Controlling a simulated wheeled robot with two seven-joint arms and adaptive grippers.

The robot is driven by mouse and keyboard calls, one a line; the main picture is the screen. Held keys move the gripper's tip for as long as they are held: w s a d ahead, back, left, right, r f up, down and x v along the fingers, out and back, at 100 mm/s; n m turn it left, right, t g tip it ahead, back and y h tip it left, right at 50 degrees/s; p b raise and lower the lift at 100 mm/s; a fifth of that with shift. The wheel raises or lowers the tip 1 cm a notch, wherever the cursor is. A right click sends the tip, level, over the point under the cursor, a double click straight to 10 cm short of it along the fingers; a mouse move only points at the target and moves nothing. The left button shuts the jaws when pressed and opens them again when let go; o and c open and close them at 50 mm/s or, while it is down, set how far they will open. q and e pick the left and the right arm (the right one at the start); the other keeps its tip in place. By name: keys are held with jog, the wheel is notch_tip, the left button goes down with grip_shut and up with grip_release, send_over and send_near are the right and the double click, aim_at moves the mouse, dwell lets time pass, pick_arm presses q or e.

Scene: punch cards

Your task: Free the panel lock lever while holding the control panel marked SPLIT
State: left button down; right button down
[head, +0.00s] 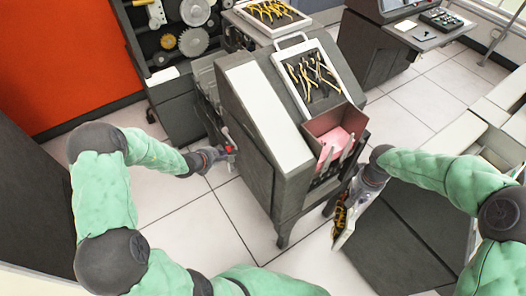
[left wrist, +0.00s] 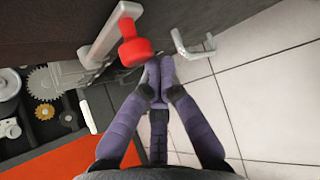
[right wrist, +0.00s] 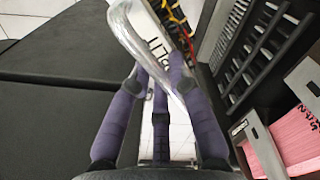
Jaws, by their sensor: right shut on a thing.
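My right gripper (head: 352,196) is shut on the panel's shiny curved handle (right wrist: 128,30). The lock lever, a pale arm with a red knob (left wrist: 136,48), is on the machine's side; the knob also shows in the head view (head: 230,149). My left gripper (left wrist: 160,72) has its fingertips together just beside the knob, with nothing visible between them.
The machine (head: 247,170) carries a tray of pliers (head: 325,92) and a bin of pink cards (head: 318,126). A metal handle (left wrist: 194,48) juts from its side near my left gripper. A gear cabinet (head: 178,105) stands behind; tiled floor (head: 190,228) is clear on the left.

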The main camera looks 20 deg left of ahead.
pick_arm(q)
jog(key=shift+r, duration=0.15)
pick_arm(e)
jog(key=shift+w+r, duration=0.15)
jog(key=shift+r, duration=0.15)
